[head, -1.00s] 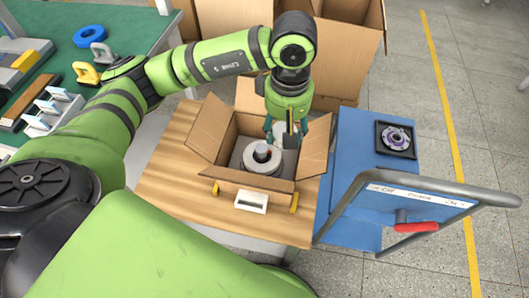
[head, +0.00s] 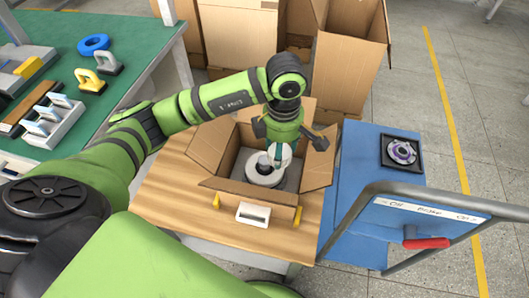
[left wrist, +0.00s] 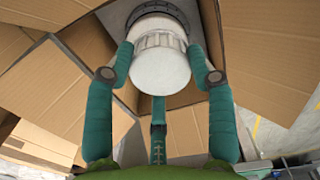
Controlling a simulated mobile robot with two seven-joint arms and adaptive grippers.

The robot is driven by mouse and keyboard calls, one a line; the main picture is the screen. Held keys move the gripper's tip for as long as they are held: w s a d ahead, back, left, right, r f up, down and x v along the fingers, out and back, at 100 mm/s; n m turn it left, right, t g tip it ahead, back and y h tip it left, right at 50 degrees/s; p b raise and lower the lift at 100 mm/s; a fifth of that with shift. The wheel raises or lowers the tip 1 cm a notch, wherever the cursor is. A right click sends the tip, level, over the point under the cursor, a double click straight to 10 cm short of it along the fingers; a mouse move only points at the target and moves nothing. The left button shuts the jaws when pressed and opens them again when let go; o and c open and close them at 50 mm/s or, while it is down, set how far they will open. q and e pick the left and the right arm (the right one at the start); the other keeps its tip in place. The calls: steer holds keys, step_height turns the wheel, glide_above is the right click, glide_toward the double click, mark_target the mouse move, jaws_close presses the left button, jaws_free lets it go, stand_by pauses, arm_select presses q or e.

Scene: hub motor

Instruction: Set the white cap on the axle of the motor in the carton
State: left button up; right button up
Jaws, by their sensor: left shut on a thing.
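The open carton (head: 240,190) stands on a wooden tabletop in the head view. In it lies the motor (head: 258,178), a light round disc in a grey insert. My left gripper (head: 277,158) points down into the carton, over the motor. In the left wrist view, its teal fingers (left wrist: 162,75) are shut around the white cap (left wrist: 160,60), a smooth pale cylinder with a ribbed band. The cap's far end lies against or close to a round grey rim; I cannot tell whether it touches. The axle is hidden. My right gripper is out of view.
A white-framed holder (head: 252,214) is at the carton's front. Taller cartons (head: 345,70) stand behind. A green table (head: 130,50) is at left.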

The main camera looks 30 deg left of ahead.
arm_select(q)
glide_above(265, 159)
step_height(265, 159, down, 3)
steer(key=shift+f+p, duration=0.3)
steer(key=shift+f, duration=1.85)
steer(key=o, duration=0.8)
steer(key=shift+o, duration=0.2)
steer(key=shift+r, duration=0.1)
step_height(265, 159, up, 12)
steer(key=shift+b, duration=0.4)
steer(key=shift+s, duration=0.1)
